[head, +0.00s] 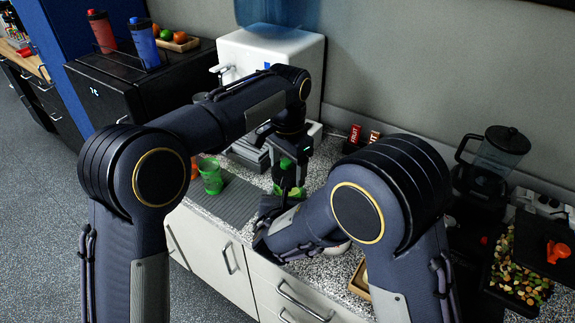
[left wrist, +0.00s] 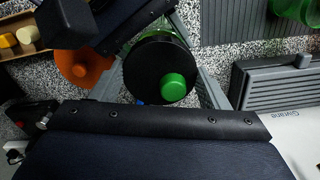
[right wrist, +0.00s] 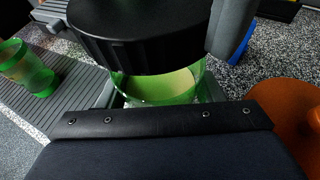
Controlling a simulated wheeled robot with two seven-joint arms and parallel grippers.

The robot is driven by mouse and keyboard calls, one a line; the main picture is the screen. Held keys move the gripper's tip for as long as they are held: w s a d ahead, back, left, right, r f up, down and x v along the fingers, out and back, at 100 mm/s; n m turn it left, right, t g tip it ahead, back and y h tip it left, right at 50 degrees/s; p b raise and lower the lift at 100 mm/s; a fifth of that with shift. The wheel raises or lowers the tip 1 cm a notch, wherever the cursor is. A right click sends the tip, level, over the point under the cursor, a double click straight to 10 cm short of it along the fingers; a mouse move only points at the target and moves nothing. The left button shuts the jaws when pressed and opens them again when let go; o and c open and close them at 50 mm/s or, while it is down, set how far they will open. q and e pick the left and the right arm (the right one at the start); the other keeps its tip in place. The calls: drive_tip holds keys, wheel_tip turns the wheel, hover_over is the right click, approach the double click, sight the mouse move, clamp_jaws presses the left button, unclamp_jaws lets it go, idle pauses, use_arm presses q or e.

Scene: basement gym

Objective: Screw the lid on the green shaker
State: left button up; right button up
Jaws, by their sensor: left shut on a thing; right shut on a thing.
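The green shaker (right wrist: 155,88) stands upright on the speckled counter, see-through, with pale beige contents. Its black lid (left wrist: 150,62) with a green cap (left wrist: 173,87) sits on top of the shaker; how tightly it is seated I cannot tell. My left gripper (head: 290,172) comes from above, its fingers shut on either side of the lid. My right gripper (head: 272,208) is low at the shaker's side and shut on its body; its fingertips are mostly hidden in the head view. The arms hide much of the shaker there.
A green cup (head: 211,176) stands on the grey ribbed mat (head: 240,200). A round orange thing (left wrist: 82,66) is close to the shaker. A wooden tray (head: 357,282) is at the counter's front. A white dispenser (head: 262,50) stands behind; a blender (head: 495,155) is at the right.

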use_arm(q)
drive_tip(key=shift+f, duration=0.8)
drive_tip(key=shift+f, duration=0.6)
drive_tip(key=o, duration=0.7)
use_arm(e)
clamp_jaws()
use_arm(q)
drive_tip(key=shift+o, duration=1.3)
drive_tip(key=shift+s, duration=0.1)
drive_tip(key=shift+d, duration=0.1)
drive_tip(key=shift+r, duration=2.3)
drive_tip(key=shift+c, duration=0.4)
